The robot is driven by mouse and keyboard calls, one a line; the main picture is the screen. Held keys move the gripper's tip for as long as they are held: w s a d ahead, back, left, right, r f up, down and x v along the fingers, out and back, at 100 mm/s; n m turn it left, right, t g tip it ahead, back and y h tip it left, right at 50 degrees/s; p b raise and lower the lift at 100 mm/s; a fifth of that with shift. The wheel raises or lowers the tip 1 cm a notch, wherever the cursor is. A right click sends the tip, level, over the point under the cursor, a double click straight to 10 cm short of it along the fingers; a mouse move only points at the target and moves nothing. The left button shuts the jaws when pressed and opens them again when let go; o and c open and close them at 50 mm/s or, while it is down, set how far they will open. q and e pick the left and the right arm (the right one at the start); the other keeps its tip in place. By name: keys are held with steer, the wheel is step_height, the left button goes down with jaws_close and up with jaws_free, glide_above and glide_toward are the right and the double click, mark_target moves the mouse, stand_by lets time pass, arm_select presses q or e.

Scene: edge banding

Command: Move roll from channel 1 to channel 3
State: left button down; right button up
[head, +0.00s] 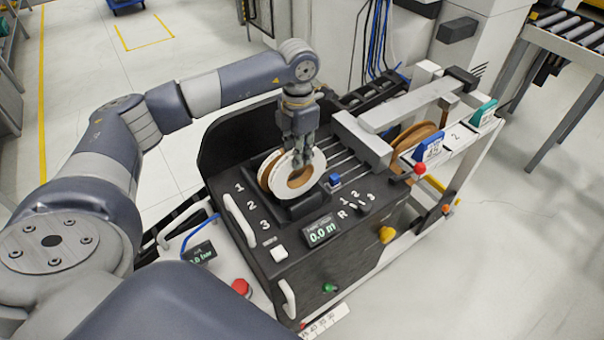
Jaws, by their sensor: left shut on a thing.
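My left gripper (302,166) points down over the black machine top and is shut on the upper rim of a white-faced roll (281,178). The roll stands upright, with a tan inner ring showing. A brown roll (265,167) stands just behind it to the left, partly hidden. The channel numbers 1, 2 and 3 (251,204) are printed to the left of the rolls. The held roll is over or in the black holder (300,208) near the front; I cannot tell whether it touches the bottom. My right gripper is not in view.
Grey feed rails and a beam (362,138) stand right of the rolls, with another brown roll (413,138) beyond. A small blue block (335,181), a display (322,232) and knobs sit close by. A black curved guard (222,145) rises behind.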

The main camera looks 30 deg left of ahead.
mark_target(299, 183)
arm_select(q)
step_height(299, 183, down, 3)
steer(key=shift+s+r+p, duration=0.1)
steer(key=shift+p, duration=0.3)
step_height(299, 183, down, 3)
steer(key=shift+f+p, duration=0.1)
steer(key=shift+p, duration=0.25)
steer(key=shift+f+b, duration=0.25)
steer(key=shift+b, duration=0.05)
steer(key=c, duration=1.4)
jaws_free()
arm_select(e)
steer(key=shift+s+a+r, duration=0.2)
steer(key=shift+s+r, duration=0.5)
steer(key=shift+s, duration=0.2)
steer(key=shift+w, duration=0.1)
